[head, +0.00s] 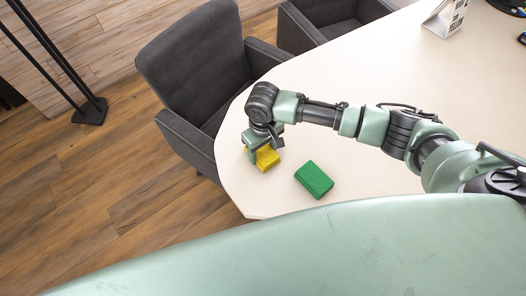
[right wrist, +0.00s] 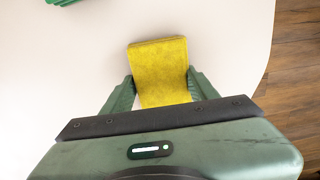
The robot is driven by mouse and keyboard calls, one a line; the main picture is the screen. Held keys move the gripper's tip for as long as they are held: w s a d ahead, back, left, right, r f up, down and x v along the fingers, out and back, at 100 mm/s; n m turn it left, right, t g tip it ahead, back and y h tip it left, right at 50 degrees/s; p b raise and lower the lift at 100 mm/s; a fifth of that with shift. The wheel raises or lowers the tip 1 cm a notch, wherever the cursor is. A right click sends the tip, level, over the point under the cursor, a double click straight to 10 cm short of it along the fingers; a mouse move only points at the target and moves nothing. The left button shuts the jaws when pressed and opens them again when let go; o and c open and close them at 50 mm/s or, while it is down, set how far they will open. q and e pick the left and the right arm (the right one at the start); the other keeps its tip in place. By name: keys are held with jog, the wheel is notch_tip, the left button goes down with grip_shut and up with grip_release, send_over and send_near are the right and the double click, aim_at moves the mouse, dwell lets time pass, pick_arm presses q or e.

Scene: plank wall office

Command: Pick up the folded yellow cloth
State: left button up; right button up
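The folded yellow cloth (head: 268,159) is a thick block near the rounded left end of the pale table. My right gripper (head: 262,155) is over it, pointing down and hiding part of it. In the right wrist view the cloth (right wrist: 160,68) lies between the two fingers of my right gripper (right wrist: 160,78), one on each side. The fingers are spread wide, close to the cloth's sides, with slim gaps lower down. I cannot tell if the fingertips touch it. The cloth's near end is hidden by the gripper body. My left gripper is not in view.
A green folded block (head: 314,179) lies on the pale table (head: 370,180) just right of the cloth. The table's edge is close on the left, with a dark grey armchair (head: 195,75) beside it. A small sign (head: 445,17) stands at the far right. The table's middle is clear.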

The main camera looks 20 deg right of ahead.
aim_at(263, 150)
jog(key=c, duration=0.5)
jog(key=shift+o, duration=0.2)
jog(key=shift+r, duration=0.2)
notch_tip(263, 150, up, 20)
jog(key=shift+f+b, duration=0.15)
jog(key=shift+b, duration=0.2)
